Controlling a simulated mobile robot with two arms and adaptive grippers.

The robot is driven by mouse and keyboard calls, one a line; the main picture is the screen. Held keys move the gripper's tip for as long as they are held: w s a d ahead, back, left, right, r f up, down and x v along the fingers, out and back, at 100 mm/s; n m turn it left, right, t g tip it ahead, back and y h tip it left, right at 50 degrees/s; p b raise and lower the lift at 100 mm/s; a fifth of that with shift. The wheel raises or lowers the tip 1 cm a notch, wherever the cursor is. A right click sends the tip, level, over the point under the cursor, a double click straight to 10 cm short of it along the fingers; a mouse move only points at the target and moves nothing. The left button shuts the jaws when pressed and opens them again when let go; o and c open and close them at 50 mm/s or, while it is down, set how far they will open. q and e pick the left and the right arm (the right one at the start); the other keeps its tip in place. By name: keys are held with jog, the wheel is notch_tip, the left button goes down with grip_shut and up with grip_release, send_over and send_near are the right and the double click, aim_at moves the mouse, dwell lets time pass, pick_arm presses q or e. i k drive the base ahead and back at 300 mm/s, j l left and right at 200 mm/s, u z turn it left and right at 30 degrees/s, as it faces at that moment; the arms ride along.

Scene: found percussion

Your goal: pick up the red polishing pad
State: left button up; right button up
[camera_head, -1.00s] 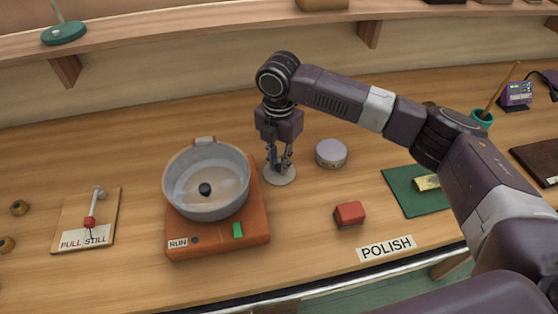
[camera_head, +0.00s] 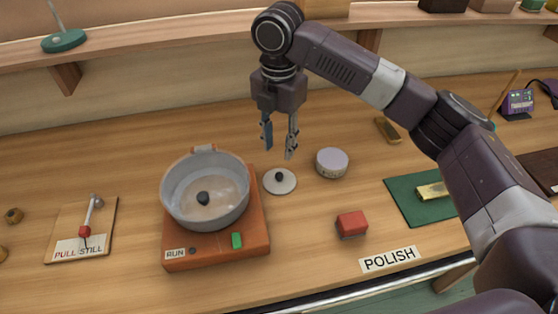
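The red polishing pad (camera_head: 351,223) is a small red block with a dark underside. It lies on the wooden bench, just above the POLISH label (camera_head: 390,259). My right gripper (camera_head: 279,151) is open and empty, raised over the bench to the upper left of the pad. Its two fingers point down, apart, above a round pale disc with a dark knob (camera_head: 280,181). My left gripper is not in view.
A grey pan (camera_head: 176,207) sits on an orange RUN base (camera_head: 255,241) left of the pad. A round lilac tin (camera_head: 332,161) stands between gripper and pad. A green mat (camera_head: 405,203) with a brass piece (camera_head: 432,191) lies right. Bench around the pad is clear.

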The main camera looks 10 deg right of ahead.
aim_at(355, 224)
jog(key=k, duration=1.5)
